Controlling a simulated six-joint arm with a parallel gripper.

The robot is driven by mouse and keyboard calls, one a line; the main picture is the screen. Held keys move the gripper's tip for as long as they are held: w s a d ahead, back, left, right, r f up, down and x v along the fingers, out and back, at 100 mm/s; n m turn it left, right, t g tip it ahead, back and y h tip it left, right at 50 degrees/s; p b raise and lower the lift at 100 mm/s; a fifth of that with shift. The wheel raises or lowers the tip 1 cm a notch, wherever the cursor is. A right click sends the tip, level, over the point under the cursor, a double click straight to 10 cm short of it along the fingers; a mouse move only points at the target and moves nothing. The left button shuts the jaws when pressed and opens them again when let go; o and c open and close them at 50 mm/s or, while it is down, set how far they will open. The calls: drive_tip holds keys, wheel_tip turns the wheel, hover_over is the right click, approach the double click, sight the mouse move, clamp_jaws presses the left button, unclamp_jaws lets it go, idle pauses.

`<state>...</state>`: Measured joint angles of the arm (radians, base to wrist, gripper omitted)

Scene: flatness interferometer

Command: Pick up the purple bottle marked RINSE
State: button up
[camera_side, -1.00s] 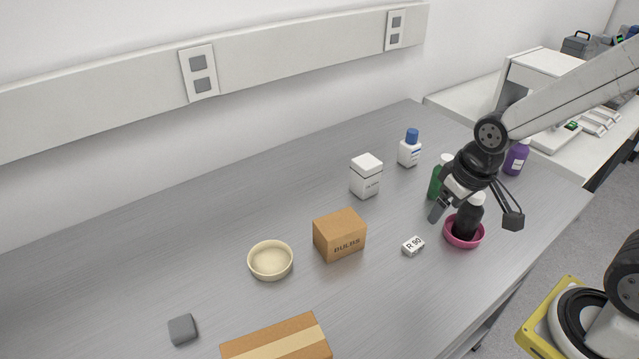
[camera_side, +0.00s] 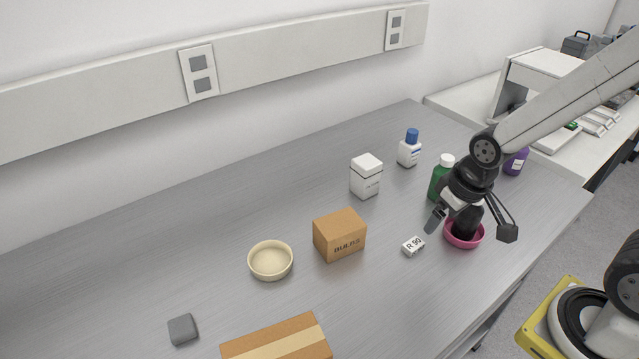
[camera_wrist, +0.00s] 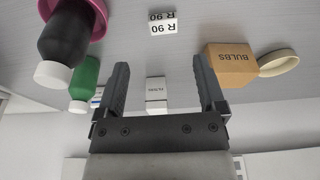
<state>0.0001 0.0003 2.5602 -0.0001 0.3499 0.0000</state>
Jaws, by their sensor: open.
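The purple bottle (camera_side: 515,162) stands upright at the far right end of the bench in the side view. Its top is partly hidden behind my arm, and its label is too small to read. It does not show in the wrist view. My gripper (camera_side: 436,216) is open and empty, left of and nearer than the purple bottle, above the bench by the green and black bottles. In the wrist view my gripper's two fingers (camera_wrist: 162,82) are wide apart with nothing held between them.
A black bottle (camera_wrist: 66,35) stands in a pink bowl (camera_side: 465,242), close to my gripper. A green bottle (camera_side: 437,183) is just behind. A white R 90 box (camera_side: 413,246), BULBS carton (camera_side: 339,236), white container (camera_side: 366,178) and blue-capped bottle (camera_side: 409,152) stand leftward. The bench's left is mostly clear.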

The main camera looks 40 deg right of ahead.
drive_tip(key=n+t+h, duration=0.5)
drive_tip(key=n, duration=2.4)
hover_over(518, 154)
drive_tip(key=s, duration=0.2)
drive_tip(key=shift+d+r, duration=0.1)
drive_tip(key=shift+r, duration=0.05)
drive_tip(key=shift+x, duration=2.55)
drive_tip(key=shift+s+d, duration=0.1)
